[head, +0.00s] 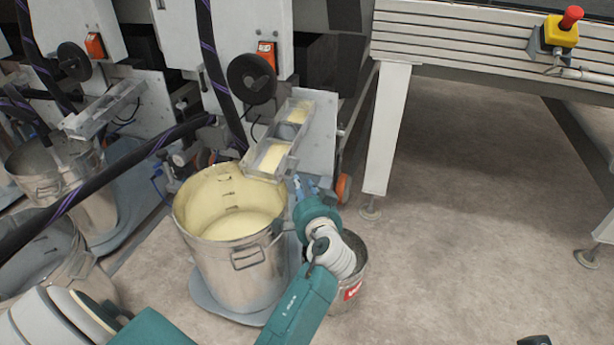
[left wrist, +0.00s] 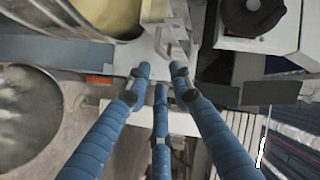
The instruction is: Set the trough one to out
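The metal trough with pale yellow liquid (head: 282,140) slopes down from the machine over the large steel bucket (head: 240,262). I take it to be trough one. Its end and a metal bracket or handle (left wrist: 176,45) show at the top of the left wrist view. My left gripper (head: 303,186) is just right of the trough's lower end. Its blue fingers (left wrist: 160,74) are spread apart with nothing between them, and their tips are close to the bracket. I cannot tell if they touch it.
The large bucket holds pale yellow liquid. A smaller bucket (head: 350,282) stands beside it, behind my left arm. A second trough (head: 105,106) is at the left. A black handwheel (head: 251,79) sits above the trough. A conveyor leg (head: 386,130) stands right; the floor beyond is clear.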

